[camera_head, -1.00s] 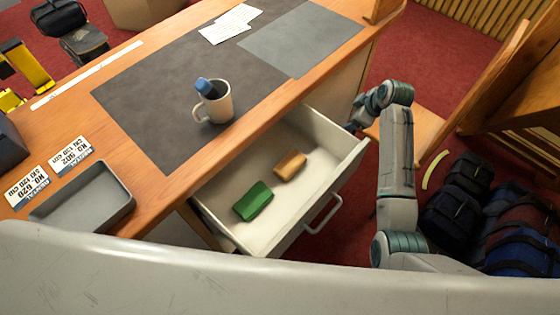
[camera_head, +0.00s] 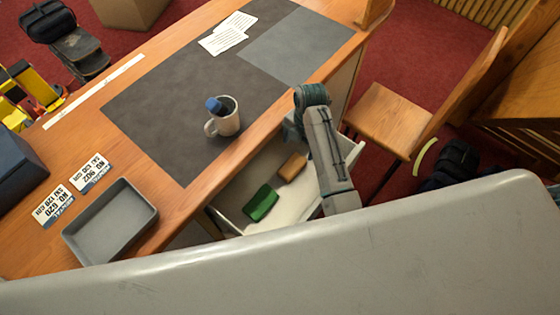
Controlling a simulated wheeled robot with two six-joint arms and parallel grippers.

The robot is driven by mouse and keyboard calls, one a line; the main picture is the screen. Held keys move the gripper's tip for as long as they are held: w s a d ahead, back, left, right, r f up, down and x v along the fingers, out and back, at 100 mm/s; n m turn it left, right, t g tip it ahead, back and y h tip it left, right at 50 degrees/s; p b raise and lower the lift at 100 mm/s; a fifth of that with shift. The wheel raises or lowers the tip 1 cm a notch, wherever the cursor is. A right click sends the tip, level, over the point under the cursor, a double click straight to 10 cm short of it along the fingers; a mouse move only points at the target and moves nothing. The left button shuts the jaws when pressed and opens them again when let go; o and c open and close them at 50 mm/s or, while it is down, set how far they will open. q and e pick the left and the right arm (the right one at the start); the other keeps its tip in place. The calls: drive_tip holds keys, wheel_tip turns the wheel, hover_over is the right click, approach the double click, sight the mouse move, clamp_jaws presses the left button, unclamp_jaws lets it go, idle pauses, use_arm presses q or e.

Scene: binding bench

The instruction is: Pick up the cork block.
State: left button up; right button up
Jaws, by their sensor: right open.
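The cork block (camera_head: 292,167), a small tan-orange block, lies in the open white drawer (camera_head: 297,207) below the desk's front edge. A green block (camera_head: 261,203) lies in the same drawer, to its lower left. My right gripper (camera_head: 291,132) is above the drawer's back right part, just above the cork block in the picture and apart from it. It holds nothing that I can see; its fingers are small and partly hidden by the wrist. My right forearm covers the drawer's right side. My left gripper is not in view.
A mug (camera_head: 228,124) with a blue item in it stands on the dark mat (camera_head: 160,105) near the desk edge. A grey tray (camera_head: 108,252), label cards (camera_head: 91,172) and papers (camera_head: 228,34) lie on the desk. A wooden chair (camera_head: 385,118) stands right of the drawer.

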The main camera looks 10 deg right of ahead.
drive_tip(key=p, duration=0.1)
hover_over(292, 165)
drive_tip(key=d, duration=0.1)
drive_tip(key=f, duration=0.5)
drive_tip(key=shift+w+d+f, duration=0.15)
drive_tip(key=shift+w+d, duration=0.05)
drive_tip(key=shift+w, duration=0.05)
drive_tip(key=shift+a+f+p, duration=0.2)
drive_tip(key=shift+f+p, duration=0.3)
drive_tip(key=shift+p, duration=0.05)
drive_tip(key=f, duration=0.1)
drive_tip(key=f+p, duration=0.1)
drive_tip(key=f, duration=0.1)
drive_tip(key=shift+s+a+f, duration=0.1)
drive_tip(key=shift+s+a, duration=0.1)
drive_tip(key=shift+a, duration=0.2)
drive_tip(key=shift+f, duration=0.55)
drive_tip(key=c, duration=1.1)
drive_tip(key=shift+o, duration=0.2)
drive_tip(key=shift+r, duration=0.15)
